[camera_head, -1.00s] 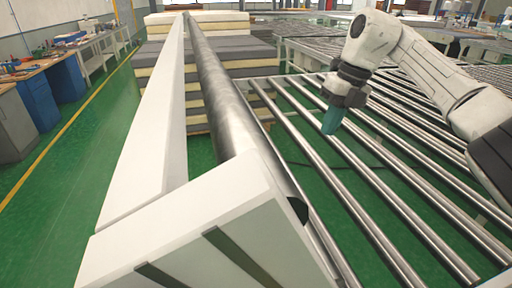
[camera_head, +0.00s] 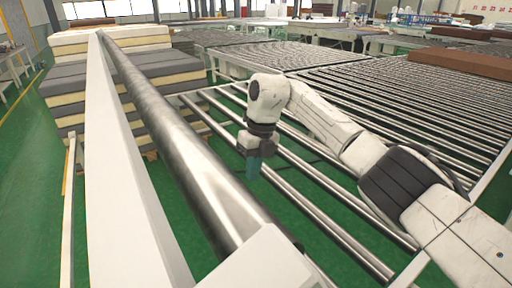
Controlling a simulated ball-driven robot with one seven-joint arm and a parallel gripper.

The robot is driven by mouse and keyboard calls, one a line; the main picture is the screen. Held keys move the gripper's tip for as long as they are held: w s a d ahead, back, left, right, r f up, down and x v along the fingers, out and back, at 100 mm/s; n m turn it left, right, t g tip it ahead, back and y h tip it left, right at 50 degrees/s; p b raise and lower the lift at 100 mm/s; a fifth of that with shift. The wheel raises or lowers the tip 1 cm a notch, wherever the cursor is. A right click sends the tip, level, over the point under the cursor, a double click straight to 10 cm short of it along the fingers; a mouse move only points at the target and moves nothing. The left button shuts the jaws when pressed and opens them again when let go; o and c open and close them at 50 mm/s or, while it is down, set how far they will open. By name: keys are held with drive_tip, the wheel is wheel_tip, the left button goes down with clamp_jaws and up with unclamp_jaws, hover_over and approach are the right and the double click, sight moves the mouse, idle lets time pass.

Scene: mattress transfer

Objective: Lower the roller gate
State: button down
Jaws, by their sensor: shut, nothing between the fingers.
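The roller gate is a thick steel roller (camera_head: 170,125) with a white frame (camera_head: 112,170) along its left side. It runs from the lower middle of the picture to the upper left, and a white end block (camera_head: 262,264) stands at its near end. My gripper (camera_head: 254,170) hangs from my white arm to the right of the roller, above the conveyor rollers. Its teal fingertips point down and are shut with nothing between them. It is apart from the gate. The fingers are small in the picture.
The roller conveyor (camera_head: 330,218) spreads under and beyond my arm. A stack of grey and cream mattresses (camera_head: 62,75) stands behind the gate on the left. A brown mattress (camera_head: 462,62) lies on the far right conveyor. Green floor (camera_head: 32,190) is clear on the left.

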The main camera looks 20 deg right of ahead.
drive_tip(key=shift+s+a+f+p, duration=0.1)
drive_tip(key=shift+s+a+p, duration=0.1)
drive_tip(key=shift+a, duration=0.4)
drive_tip(key=shift+s+a+f+p, duration=0.1)
drive_tip(key=shift+a+p, duration=0.1)
drive_tip(key=shift+a, duration=0.4)
drive_tip(key=shift+s+a+f, duration=0.1)
drive_tip(key=shift+a+f, duration=0.25)
drive_tip(key=shift+a, duration=0.05)
